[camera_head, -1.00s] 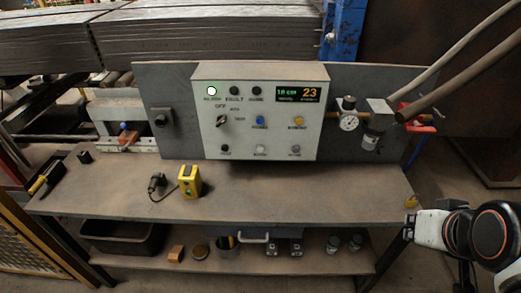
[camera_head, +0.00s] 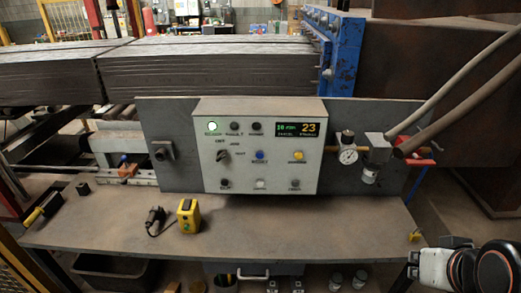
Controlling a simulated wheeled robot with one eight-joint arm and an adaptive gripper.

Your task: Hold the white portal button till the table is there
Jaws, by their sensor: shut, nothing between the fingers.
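A light grey control panel (camera_head: 218,130) stands on the back of the workbench. In its bottom row of buttons, a pale white one (camera_head: 260,184) sits in the middle, between a dark button (camera_head: 225,184) and a grey one (camera_head: 294,184). Their labels are too small to read. Nothing covers the white button. Part of my arm shows at the lower right corner, well away from the panel. My gripper is out of view.
The workbench (camera_head: 300,222) is mostly clear in front of the panel. A yellow device (camera_head: 188,216) and a black cabled plug (camera_head: 155,218) lie left of centre. A gauge (camera_head: 348,155) and slanting pipes are right of the panel. Stacked slabs (camera_head: 200,65) lie behind.

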